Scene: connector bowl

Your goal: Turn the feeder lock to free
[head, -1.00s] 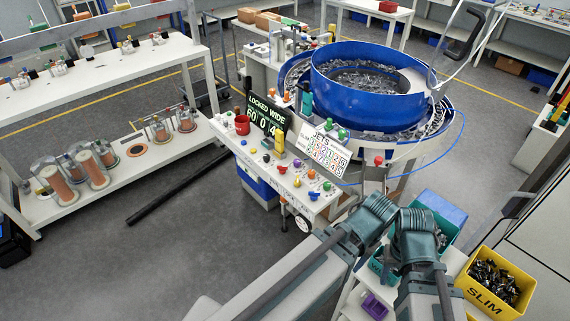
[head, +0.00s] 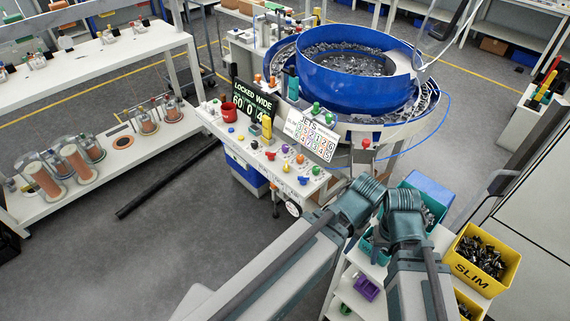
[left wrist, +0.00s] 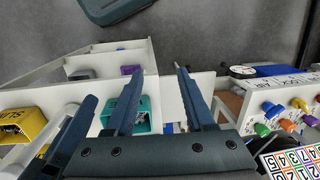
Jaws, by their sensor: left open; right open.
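The control panel (head: 238,148) is a white bench with several coloured knobs and buttons. Its dark display (head: 257,97) reads LOCKED WIDE. I cannot tell which knob is the feeder lock. The blue bowl feeder (head: 361,75) stands behind the panel. My right gripper (head: 404,207) is in front of the bench, to the panel's right, apart from the knobs; its fingertips are hard to make out. My left gripper (left wrist: 157,82) shows in the left wrist view, its two dark fingers spread and empty. There the panel's knobs (left wrist: 297,104) lie to its right, out of reach of the fingers.
A white cart with a teal bin (head: 437,207) and the yellow SLIM bin (head: 480,262) stands close at my right. A white card of numbers (head: 311,136) stands on the panel. A shelf with glass jars (head: 74,160) is at left.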

